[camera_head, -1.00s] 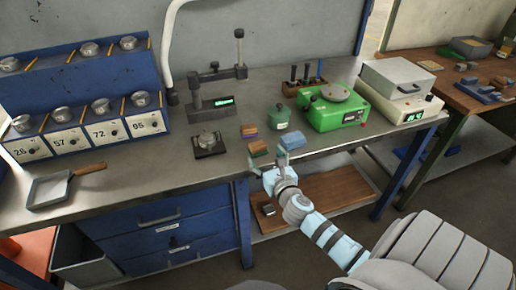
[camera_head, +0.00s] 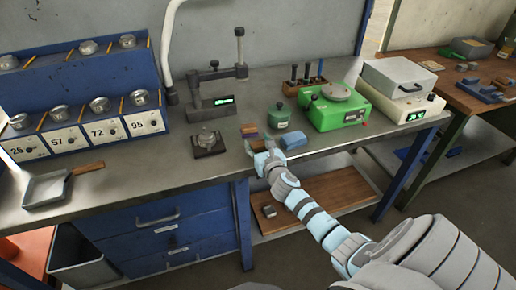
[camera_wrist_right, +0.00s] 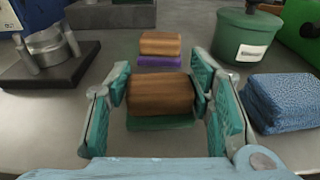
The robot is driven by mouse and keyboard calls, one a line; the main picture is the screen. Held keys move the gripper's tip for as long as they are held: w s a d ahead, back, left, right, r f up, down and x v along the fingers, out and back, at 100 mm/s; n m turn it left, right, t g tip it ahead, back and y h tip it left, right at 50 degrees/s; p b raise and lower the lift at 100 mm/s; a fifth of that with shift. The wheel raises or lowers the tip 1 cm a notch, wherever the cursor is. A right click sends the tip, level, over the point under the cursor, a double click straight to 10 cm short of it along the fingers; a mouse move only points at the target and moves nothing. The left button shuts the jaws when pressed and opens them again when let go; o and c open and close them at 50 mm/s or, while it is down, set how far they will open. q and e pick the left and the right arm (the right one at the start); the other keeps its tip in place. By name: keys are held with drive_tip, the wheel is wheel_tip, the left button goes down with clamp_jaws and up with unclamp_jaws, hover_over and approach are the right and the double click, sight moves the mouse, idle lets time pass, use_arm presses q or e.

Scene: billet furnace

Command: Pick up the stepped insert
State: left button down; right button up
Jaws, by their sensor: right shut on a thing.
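The stepped insert (camera_wrist_right: 162,94) appears in the right wrist view as a brown block over a green lower part. My right gripper (camera_wrist_right: 161,92) is shut on it, with one teal pad at each side. The green part looks close to the bench top; I cannot tell whether it still touches. In the head view my right gripper (camera_head: 264,152) is at the bench's front edge and largely hides the insert. My left gripper is not in view.
A similar brown-and-purple block (camera_wrist_right: 160,48) stands just behind. A dark plate with a metal cup (camera_head: 208,142) is on the left.

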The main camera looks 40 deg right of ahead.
wheel_tip(320, 180, up, 15)
drive_tip(key=p, duration=1)
wheel_tip(320, 180, up, 12)
drive_tip(key=p, duration=0.1)
hover_over(258, 143)
drive_tip(key=shift+m+g+h, duration=0.3)
drive_tip(key=shift+m+h, duration=0.1)
drive_tip(key=shift+h, duration=0.3)
drive_tip(key=f+b, duration=0.7)
drive_tip(key=f, duration=0.2)
drive_tip(key=d+f+b, duration=0.1)
drive_tip(key=f+b, duration=0.6)
drive_tip(key=f, duration=0.2)
drive_tip(key=f+b, duration=0.8)
drive_tip(key=f, duration=0.1)
drive_tip(key=shift+w+d, duration=0.35)
drive_tip(key=shift+d, duration=0.05)
drive_tip(key=o, duration=1.2)
drive_tip(key=shift+c, duration=0.2)
